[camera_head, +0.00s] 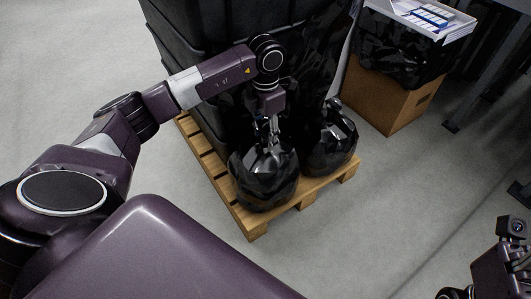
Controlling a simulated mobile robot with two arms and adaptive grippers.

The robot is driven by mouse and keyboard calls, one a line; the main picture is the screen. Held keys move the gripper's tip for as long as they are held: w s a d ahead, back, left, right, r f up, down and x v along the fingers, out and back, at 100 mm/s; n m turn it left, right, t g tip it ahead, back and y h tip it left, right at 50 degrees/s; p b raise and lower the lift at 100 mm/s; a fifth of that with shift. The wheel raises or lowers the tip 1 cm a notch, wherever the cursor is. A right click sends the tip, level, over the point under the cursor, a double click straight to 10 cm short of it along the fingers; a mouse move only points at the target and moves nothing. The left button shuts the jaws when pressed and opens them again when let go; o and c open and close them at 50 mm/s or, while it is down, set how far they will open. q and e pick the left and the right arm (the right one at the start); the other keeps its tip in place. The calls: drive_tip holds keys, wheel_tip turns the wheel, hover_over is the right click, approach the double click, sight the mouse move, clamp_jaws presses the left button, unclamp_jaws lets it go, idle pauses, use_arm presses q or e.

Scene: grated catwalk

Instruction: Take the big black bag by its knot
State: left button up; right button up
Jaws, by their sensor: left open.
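The big black bag (263,182) sits on the front corner of a wooden pallet (250,220). It is glossy, rounded and gathered toward its top. My left gripper (268,138) points down at the top of this bag, with its fingers around or just above the knot. The left gripper is open; the knot is mostly hidden by the fingers, and I cannot tell whether they touch it. My right arm shows only in part at the lower right corner, with dark parts of the right gripper (456,293) cut off by the frame edge.
A second, smaller black bag (331,145) stands close on the right, its knot upright. A tall black container (200,60) stands behind on the pallet. A cardboard box (383,98) with black lining and a white tray (425,18) is at upper right. Grey floor in front is clear.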

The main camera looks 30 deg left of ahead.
use_arm(q)
drive_tip(key=shift+f, duration=0.45)
clamp_jaws()
drive_tip(key=shift+r, duration=0.1)
